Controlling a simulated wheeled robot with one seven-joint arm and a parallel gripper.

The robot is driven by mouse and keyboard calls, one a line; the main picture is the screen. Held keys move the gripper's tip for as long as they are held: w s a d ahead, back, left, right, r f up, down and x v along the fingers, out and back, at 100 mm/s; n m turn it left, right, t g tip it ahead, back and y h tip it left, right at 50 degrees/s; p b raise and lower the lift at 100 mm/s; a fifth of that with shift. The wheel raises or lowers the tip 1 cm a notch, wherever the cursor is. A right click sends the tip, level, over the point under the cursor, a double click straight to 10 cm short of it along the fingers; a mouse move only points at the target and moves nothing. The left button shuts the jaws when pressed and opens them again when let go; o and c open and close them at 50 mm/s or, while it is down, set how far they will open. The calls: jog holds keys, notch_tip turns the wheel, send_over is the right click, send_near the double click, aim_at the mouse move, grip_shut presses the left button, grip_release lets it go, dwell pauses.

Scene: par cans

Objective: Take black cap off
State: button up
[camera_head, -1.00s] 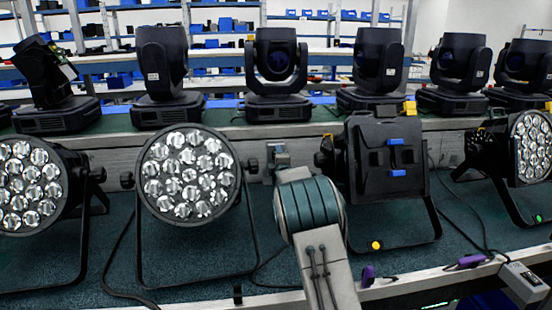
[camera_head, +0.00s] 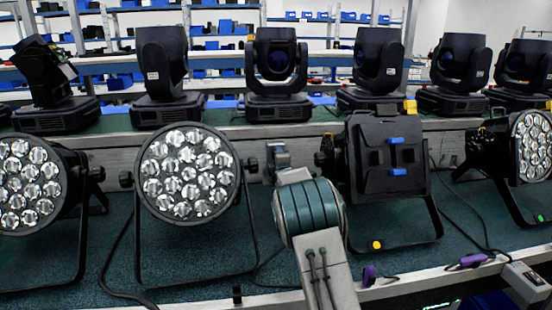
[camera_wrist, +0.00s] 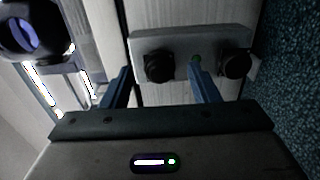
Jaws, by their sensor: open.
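In the wrist view, a light grey box (camera_wrist: 190,42) carries two round black caps side by side. The left black cap (camera_wrist: 159,66) appears between the two blue fingers of my gripper (camera_wrist: 160,78). The right black cap (camera_wrist: 236,63) lies outside the right finger. My gripper is open, and I cannot tell whether a finger touches the left cap. In the head view, the grey box (camera_head: 280,155) shows small behind my arm; its caps and my gripper are hidden there.
Par cans stand on the teal bench: one faces front (camera_head: 187,172) on the left, one with a black back panel (camera_head: 393,155) stands right of my arm. Moving heads (camera_head: 275,75) line the raised shelf behind. A black cable (camera_head: 118,262) lies on the bench.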

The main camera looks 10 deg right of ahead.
dwell(0.3)
grip_shut()
dwell(0.3)
jog(key=shift+s+b, duration=2.4)
jog(key=shift+s, duration=0.6)
